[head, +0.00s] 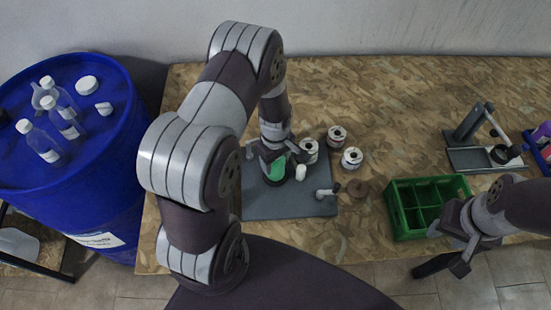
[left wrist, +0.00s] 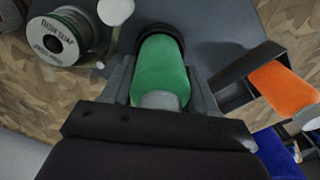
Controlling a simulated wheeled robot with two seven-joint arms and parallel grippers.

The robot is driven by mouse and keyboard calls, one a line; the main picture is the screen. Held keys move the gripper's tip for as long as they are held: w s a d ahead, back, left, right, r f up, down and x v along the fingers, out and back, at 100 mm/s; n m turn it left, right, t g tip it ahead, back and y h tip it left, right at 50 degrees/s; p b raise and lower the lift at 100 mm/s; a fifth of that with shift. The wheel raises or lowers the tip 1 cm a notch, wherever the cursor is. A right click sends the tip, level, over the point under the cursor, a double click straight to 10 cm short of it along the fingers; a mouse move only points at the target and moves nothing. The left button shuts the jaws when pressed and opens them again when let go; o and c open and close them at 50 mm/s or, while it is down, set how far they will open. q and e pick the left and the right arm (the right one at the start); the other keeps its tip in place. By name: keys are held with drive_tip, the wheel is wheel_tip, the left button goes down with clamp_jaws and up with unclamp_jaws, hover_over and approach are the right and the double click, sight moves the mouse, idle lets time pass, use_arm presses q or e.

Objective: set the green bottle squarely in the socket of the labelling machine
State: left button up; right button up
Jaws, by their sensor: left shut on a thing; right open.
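The green bottle (head: 274,170) is between the fingers of my left gripper (head: 274,150), which is shut on it over the grey plate of the labelling machine (head: 290,205). In the left wrist view the green bottle (left wrist: 162,75) points its far end at the dark round socket (left wrist: 160,33), with its pale cap end towards the camera. The bottle's far end overlaps the socket ring; I cannot tell whether it is fully seated or square. My right gripper (head: 447,250) is open and empty near the green crate, at the table's front edge.
The green crate (head: 428,205) is further right. A blue drum (head: 75,150) bears several clear bottles at left. An orange bottle (left wrist: 283,88) shows in the left wrist view.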

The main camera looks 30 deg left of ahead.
use_arm(q)
drive_tip(key=shift+f, duration=0.2)
drive_tip(key=o, duration=1.5)
wheel_tip(320, 180, up, 8)
drive_tip(key=p, duration=0.6)
drive_tip(key=shift+f+p, duration=0.15)
drive_tip(key=shift+p, duration=0.25)
drive_tip(key=shift+f, duration=0.1)
